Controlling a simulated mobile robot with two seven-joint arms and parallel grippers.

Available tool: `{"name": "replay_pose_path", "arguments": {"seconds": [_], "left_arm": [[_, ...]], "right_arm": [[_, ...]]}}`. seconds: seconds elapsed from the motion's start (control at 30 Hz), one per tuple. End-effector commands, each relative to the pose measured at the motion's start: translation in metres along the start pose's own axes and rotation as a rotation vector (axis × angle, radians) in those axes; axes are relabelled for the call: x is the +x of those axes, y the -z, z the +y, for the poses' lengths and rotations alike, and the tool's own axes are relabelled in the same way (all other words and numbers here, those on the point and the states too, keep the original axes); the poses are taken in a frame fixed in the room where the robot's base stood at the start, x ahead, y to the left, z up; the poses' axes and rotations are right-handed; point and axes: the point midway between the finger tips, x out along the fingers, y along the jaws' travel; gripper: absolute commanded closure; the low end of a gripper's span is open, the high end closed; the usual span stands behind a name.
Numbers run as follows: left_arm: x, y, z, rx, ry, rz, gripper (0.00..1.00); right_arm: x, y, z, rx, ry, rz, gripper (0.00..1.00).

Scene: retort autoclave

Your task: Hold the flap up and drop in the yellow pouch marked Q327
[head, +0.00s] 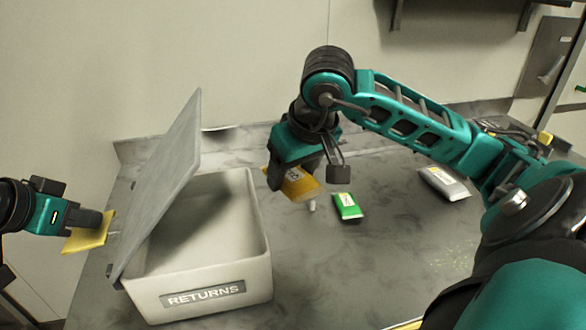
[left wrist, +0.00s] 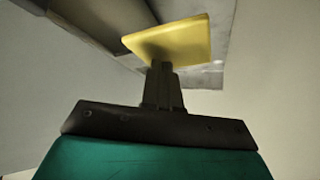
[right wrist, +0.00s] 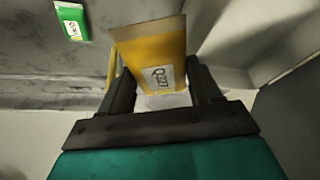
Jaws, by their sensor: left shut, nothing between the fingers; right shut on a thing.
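The yellow pouch (right wrist: 150,52) carries a white label that reads Q327. My right gripper (head: 300,172) is shut on it and holds it above the counter, just right of the bin's back right corner. The pouch also shows in the head view (head: 299,184). The white bin (head: 258,240) is marked RETURNS. Its grey flap (head: 165,185) stands raised and tilted, leaving the bin's inside open to view. A yellow tab (head: 88,238) sticks out at the flap's left side. My left gripper (left wrist: 162,68) is shut and empty, its fingertips at the tab; contact is unclear.
A green pouch (head: 347,206) lies on the grey counter (head: 350,265) right of the bin. A white-grey pouch (head: 444,183) lies farther right, near my right arm. A small pale object (head: 311,205) shows below the held pouch. The counter's front middle is clear.

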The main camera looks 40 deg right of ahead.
Motion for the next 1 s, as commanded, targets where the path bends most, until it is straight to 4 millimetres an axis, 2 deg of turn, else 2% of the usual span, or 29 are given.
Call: {"name": "replay_pose_path", "arguments": {"seconds": [1.0], "left_arm": [[0.023,-0.021,-0.001,-0.002,0.001,-0.007,1.0]], "right_arm": [[0.0,0.0,0.0,0.0,0.0,0.001,0.69]]}}
